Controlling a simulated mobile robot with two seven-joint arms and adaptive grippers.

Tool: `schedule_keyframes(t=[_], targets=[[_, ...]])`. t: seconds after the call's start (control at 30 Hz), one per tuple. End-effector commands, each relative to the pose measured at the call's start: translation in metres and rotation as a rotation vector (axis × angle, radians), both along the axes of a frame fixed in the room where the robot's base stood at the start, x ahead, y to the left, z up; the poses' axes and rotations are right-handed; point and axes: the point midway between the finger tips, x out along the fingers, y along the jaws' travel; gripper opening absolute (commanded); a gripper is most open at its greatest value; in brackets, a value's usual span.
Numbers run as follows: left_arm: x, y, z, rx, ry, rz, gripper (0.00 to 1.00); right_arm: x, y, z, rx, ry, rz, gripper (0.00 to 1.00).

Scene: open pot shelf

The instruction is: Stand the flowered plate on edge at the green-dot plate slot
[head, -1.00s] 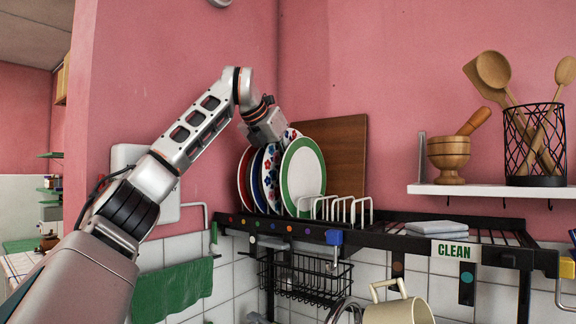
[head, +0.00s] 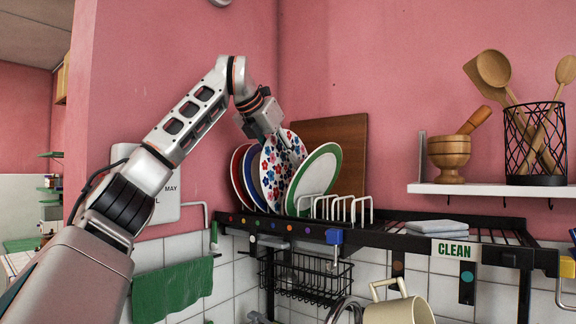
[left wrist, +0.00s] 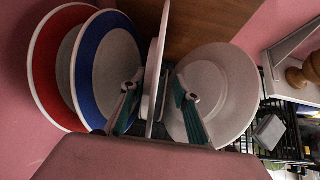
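The flowered plate (head: 284,158), white with red and blue flowers, stands on edge and tilted in the rack at the back left. In the left wrist view it shows edge-on as a thin white band (left wrist: 156,65). My left gripper (head: 268,132) is at its upper left edge. In the left wrist view its two fingers (left wrist: 157,100) are on either side of the plate, with visible gaps, so it looks open. Coloured dots (head: 274,226) run along the shelf's front rail; the green one is too small to pick out surely. My right gripper is not in view.
A green-rimmed plate (head: 316,178) leans right of the flowered plate. Blue-rimmed (left wrist: 108,60) and red-rimmed (left wrist: 48,60) plates stand left of it. White wire dividers (head: 358,210) and a brown board (head: 345,150) are near. Folded cloths (head: 436,227) lie farther right.

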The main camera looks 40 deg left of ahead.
Motion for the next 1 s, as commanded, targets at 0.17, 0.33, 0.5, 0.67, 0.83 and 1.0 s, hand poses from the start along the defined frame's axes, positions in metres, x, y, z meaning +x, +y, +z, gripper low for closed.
schedule_keyframes(t=[0.17,0.33,0.5,0.67,0.83,1.0], targets=[[-0.029,-0.003,0.028,0.001,-0.006,0.001,0.31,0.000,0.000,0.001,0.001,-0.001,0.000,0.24],[-0.052,-0.006,0.048,0.001,-0.005,0.001,0.31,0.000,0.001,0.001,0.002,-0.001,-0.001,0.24],[-0.067,-0.008,0.060,0.001,-0.003,0.001,0.31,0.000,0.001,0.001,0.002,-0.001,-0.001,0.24],[-0.071,-0.009,0.064,0.000,-0.001,0.000,0.31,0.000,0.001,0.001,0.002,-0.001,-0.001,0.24],[-0.071,-0.009,0.064,0.000,-0.001,0.000,0.31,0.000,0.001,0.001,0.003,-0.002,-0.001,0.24],[-0.071,-0.009,0.064,-0.001,-0.001,0.001,0.31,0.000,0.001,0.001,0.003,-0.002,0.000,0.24]])
